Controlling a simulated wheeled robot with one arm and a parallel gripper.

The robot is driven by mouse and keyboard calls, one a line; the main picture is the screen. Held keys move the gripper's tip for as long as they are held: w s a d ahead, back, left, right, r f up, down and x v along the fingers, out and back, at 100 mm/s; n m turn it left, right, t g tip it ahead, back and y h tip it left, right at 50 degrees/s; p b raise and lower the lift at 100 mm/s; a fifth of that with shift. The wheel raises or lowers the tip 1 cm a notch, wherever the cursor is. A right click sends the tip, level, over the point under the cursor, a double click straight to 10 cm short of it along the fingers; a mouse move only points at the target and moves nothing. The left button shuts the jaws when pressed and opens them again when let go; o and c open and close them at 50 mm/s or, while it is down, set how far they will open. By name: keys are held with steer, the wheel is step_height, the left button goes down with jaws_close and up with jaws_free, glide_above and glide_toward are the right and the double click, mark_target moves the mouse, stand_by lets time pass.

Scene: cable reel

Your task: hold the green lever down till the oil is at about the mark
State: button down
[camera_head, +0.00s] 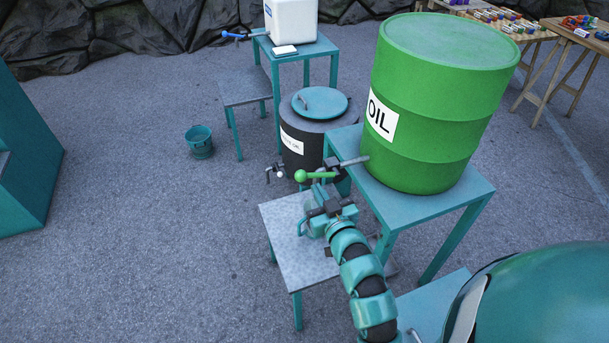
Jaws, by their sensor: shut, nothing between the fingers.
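The green barrel (430,110) labelled OIL stands on a teal table (462,192). Its tap sticks out to the left, with the green lever (318,175) ending in a round green knob. My gripper (321,190) is shut and empty, close to the lever from the near side. I cannot tell whether it touches the lever. The lever looks about level. Below the tap, a teal vessel with a handle (303,226) is on a pale low stand (287,250), partly hidden by my gripper. The oil level and the mark cannot be seen.
A dark drum (304,155) with a teal lid and a partly hidden label stands behind the tap. A white canister (291,20) with a blue lever (233,36) is on another table. A teal bucket (200,143) stands on the floor.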

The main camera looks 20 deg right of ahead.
glide_above(304, 173)
steer(key=s, duration=0.3)
steer(key=f, duration=0.1)
steer(key=a+f+p, duration=0.1)
steer(key=f, duration=0.1)
steer(key=shift+w, duration=0.2)
steer(key=shift+w+d+f+p, duration=0.1)
steer(key=shift+f+p, duration=0.3)
steer(key=shift+f, duration=0.25)
steer(key=shift+f, duration=0.1)
